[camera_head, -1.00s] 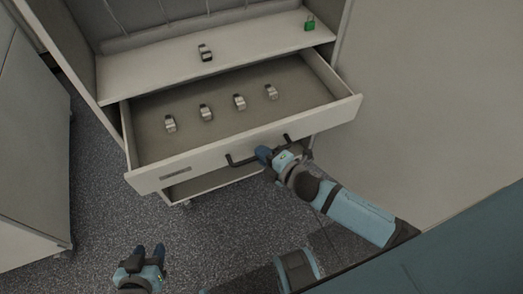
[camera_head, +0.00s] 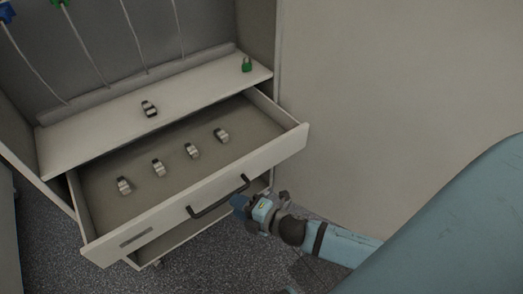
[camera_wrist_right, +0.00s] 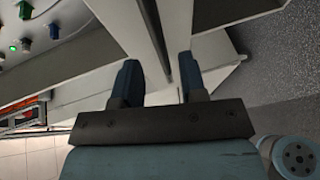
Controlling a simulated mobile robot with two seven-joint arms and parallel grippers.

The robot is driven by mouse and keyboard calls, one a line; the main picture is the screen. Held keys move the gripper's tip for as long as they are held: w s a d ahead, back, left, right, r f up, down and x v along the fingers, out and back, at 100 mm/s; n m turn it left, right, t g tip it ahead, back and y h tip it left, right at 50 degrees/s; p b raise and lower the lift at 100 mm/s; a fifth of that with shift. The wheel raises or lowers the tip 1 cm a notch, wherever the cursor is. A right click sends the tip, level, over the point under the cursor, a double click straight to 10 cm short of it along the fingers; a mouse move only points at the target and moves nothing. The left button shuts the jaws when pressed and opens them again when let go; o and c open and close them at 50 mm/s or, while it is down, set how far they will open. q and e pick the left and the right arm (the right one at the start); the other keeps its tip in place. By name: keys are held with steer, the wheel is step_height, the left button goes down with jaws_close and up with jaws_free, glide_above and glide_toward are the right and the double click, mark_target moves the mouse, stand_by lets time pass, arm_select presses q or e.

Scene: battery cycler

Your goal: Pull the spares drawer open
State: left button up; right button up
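The spares drawer (camera_head: 230,172) stands pulled out of the cabinet, its inside showing. A dark bar handle (camera_head: 218,198) runs across its front. Several small metallic pieces, such as this one (camera_head: 158,168), lie in a row inside. My right gripper (camera_head: 240,203) is just in front of the drawer front, by the right end of the handle, and appears clear of it. In the right wrist view my right gripper (camera_wrist_right: 160,78) has its two blue fingers apart, with no handle seen gripped between them. My left gripper is not in view.
A shelf (camera_head: 100,135) above the drawer holds a dark metallic piece (camera_head: 149,108) and a green padlock-like item (camera_head: 247,64). Cables hang at the cabinet back. A plain panel (camera_head: 390,90) stands to the right. Speckled floor (camera_head: 50,255) lies below the drawer.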

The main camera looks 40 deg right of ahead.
steer(key=v, duration=0.8)
steer(key=shift+s, duration=0.2)
steer(key=shift+d, duration=0.1)
steer(key=s+a+f+m+g+h, duration=0.2)
steer(key=a+f+m+g+h, duration=0.15)
steer(key=m, duration=1.45)
arm_select(q)
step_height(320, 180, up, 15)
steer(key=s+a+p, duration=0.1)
steer(key=p, duration=1.9)
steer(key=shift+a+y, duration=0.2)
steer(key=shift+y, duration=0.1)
arm_select(e)
step_height(320, 180, up, 14)
steer(key=s+m, duration=0.1)
steer(key=shift+s+d, duration=0.3)
steer(key=shift+s, duration=0.1)
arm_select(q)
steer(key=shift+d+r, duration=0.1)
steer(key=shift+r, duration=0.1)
arm_select(e)
steer(key=shift+r, duration=0.15)
